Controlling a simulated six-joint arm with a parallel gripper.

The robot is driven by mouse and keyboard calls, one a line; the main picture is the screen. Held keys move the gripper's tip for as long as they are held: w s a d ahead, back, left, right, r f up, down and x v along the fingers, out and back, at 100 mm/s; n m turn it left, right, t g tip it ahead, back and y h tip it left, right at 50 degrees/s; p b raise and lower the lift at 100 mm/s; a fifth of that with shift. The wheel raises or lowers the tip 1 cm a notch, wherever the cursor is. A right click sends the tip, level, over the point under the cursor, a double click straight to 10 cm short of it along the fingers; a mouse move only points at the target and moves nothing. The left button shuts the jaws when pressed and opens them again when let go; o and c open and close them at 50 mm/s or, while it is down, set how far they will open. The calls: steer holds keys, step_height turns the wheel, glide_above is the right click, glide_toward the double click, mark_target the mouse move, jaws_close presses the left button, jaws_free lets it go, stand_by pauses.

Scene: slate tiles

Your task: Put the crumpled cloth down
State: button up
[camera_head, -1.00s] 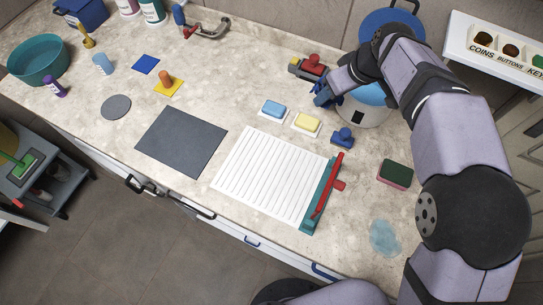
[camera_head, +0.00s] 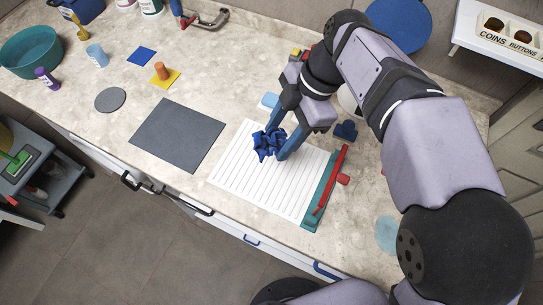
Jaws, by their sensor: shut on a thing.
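The crumpled cloth (camera_head: 267,145) is dark blue and bunched up. It is between the fingertips of my gripper (camera_head: 275,143), which is shut on it. The cloth is over the upper part of the white ribbed drainboard (camera_head: 262,183); I cannot tell whether it touches the board. My gripper and wrist hide part of the counter behind, including most of the yellow sponge's place and part of the blue sponge (camera_head: 269,100).
A dark grey mat (camera_head: 178,135) lies left of the drainboard. A teal squeegee with a red handle (camera_head: 325,190) lies along its right edge. A blue stamp-like object (camera_head: 345,131) stands behind. A water puddle (camera_head: 387,234) is at the front right. Counter left of the mat is partly clear.

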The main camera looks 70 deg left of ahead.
steer(key=p, duration=0.3)
glide_toward(273, 166)
steer(key=shift+x, duration=2.6)
steer(key=shift+s+f, duration=0.2)
steer(key=shift+f, duration=0.1)
steer(key=shift+f+b, duration=0.1)
steer(key=shift+b, duration=0.2)
steer(key=o, duration=1)
steer(key=shift+b+v, duration=1.05)
steer(key=shift+v, duration=5.2)
steer(key=shift+s, duration=0.15)
